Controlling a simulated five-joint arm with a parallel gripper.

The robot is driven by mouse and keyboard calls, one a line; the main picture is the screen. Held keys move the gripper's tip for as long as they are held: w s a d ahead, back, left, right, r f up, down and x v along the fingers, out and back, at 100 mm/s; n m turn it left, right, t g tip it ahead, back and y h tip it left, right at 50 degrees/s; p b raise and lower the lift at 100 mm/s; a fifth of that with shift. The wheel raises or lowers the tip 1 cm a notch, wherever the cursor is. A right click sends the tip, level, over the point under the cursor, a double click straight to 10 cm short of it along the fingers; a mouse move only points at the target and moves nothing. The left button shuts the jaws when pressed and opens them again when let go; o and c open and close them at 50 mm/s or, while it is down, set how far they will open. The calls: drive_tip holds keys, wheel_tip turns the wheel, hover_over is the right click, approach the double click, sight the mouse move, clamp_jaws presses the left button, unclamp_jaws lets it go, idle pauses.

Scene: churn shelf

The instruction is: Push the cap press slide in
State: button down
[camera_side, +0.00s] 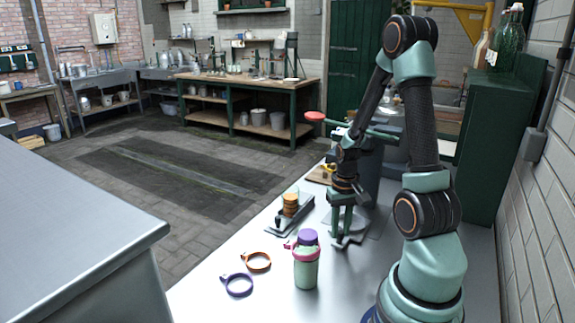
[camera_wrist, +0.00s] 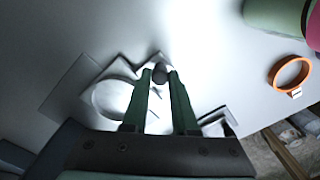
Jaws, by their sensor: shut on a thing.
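The cap press (camera_side: 372,170), a grey machine with a red-knobbed lever (camera_side: 315,116), stands partly hidden behind my arm. Its slide (camera_side: 372,222) lies low on the bench in front of it, with a pale round seat. The slide also shows in the wrist view with the round seat (camera_wrist: 108,98) left of my fingers. My gripper (camera_side: 341,240) points down at the slide's near end. In the wrist view its green fingers (camera_wrist: 160,76) are shut on a dark round knob (camera_wrist: 160,73). How far the slide sticks out is hard to tell.
A jar (camera_side: 306,268) with a pink ring and purple cap stands left of my gripper. An orange ring (camera_side: 257,262) and a purple ring (camera_side: 238,285) lie farther left. A dark holder (camera_side: 283,222) bears a stack of orange discs (camera_side: 290,204). A green cabinet (camera_side: 490,140) stands right.

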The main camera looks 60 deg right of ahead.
drive_tip(key=shift+d, duration=2.6)
drive_tip(key=c, duration=0.7)
unclamp_jaws()
drive_tip(key=shift+a, duration=0.1)
wheel_tip(320, 180, up, 12)
drive_tip(key=shift+r, duration=0.1)
